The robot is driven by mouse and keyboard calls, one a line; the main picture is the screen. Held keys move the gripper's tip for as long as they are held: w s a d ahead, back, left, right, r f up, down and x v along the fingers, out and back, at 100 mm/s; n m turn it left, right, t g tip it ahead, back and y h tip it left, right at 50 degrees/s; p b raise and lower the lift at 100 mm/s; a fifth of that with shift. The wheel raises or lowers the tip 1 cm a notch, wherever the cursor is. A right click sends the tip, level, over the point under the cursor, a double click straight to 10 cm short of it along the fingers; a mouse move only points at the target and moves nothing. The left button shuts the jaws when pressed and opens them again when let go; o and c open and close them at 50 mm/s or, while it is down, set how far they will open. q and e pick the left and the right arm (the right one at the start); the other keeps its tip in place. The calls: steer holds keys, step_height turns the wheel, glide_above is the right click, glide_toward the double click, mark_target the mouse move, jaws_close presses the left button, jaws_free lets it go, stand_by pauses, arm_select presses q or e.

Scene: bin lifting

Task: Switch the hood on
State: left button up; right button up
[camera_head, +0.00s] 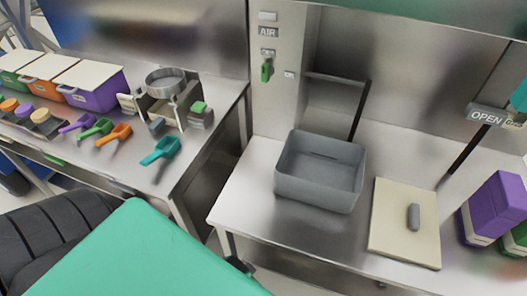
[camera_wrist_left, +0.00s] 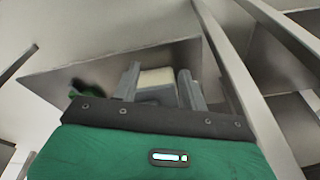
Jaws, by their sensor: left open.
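The hood is the steel work cell on the right in the head view. Its front post (camera_head: 284,100) carries an AIR label (camera_head: 268,32), and a small green switch (camera_head: 266,70) sits below it with small labels nearby. The switch's exact setting is too small to tell. My left gripper (camera_wrist_left: 157,75) shows only in the left wrist view; its two grey fingers are apart, with a pale blurred block-like shape visible between them. I cannot tell whether they touch it. A dark green shape (camera_wrist_left: 88,89) lies left of the fingers, unclear. My right gripper is not in view.
An OPEN sign (camera_head: 487,116) hangs at right. The left bench holds lidded bins, coloured scoops (camera_head: 160,151) and a sieve (camera_head: 166,82). A gap separates the benches.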

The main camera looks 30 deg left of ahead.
arm_select(q)
step_height(320, 180, up, 17)
steer(key=w+t, duration=0.1)
steer(key=n+t+y, duration=0.5)
steer(key=t, duration=0.9)
glide_toward(264, 74)
steer(key=shift+h, duration=0.4)
steer(key=p+x, duration=0.1)
steer(key=x, duration=0.1)
steer(key=p+x, duration=0.1)
steer(key=x, duration=0.2)
steer(key=p+x, duration=0.2)
steer(key=shift+w+a+r, duration=0.3)
steer(key=shift+x, duration=0.9)
steer(key=shift+f, duration=0.1)
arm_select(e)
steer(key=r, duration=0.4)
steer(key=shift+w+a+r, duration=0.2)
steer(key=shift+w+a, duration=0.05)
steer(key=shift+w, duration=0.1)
arm_select(q)
jaws_close()
